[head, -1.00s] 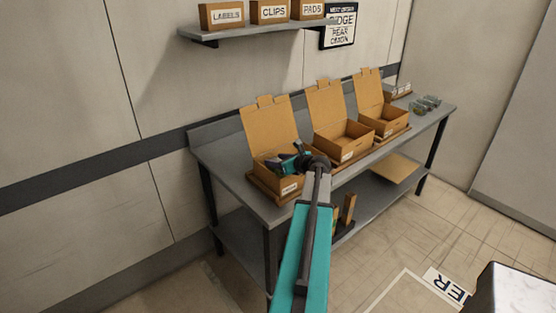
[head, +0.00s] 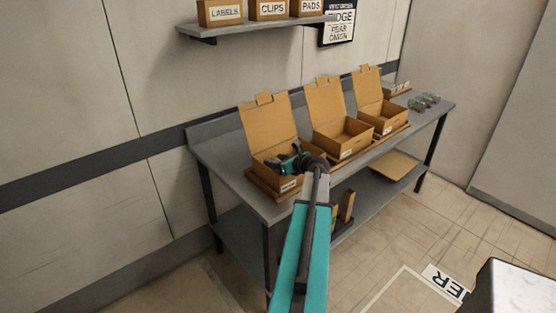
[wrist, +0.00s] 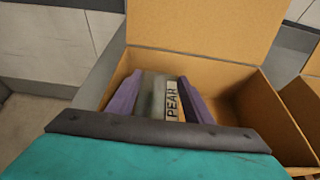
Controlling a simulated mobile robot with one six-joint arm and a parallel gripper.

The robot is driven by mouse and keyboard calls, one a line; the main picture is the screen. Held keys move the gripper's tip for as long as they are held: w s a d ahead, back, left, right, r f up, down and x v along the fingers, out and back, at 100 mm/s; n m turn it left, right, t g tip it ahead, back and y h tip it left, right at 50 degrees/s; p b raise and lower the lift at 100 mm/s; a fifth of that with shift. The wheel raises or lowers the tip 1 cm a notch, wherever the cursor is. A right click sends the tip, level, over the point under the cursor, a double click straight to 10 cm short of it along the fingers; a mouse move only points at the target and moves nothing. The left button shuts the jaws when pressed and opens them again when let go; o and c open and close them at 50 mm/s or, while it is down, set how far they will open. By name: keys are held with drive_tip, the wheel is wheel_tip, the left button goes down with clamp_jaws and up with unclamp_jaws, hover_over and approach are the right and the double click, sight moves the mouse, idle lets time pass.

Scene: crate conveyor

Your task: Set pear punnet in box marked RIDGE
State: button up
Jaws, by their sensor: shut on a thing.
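The pear punnet (wrist: 172,98), with a white label reading PEAR, is between the two purple fingers of my gripper (wrist: 158,88) in the wrist view. My gripper is shut on it, inside the leftmost open cardboard box (wrist: 262,112). In the head view my gripper (head: 276,163) reaches into this box (head: 288,184) from the front right. The punnet is hidden there, and I cannot tell whether it touches the box floor. The small label on the box front is too small to read.
Two more open boxes, the middle one (head: 345,147) and the right one (head: 385,122), stand to the right on the grey bench (head: 222,180). Small green-topped containers (head: 425,101) sit at the far end. A wall sign (head: 340,25) lists RIDGE, PEAR and ONION.

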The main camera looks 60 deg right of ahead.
drive_tip(key=o, duration=1)
drive_tip(key=shift+o, duration=0.2)
drive_tip(key=shift+r, duration=0.6)
drive_tip(key=b+v, duration=0.2)
drive_tip(key=v, duration=1)
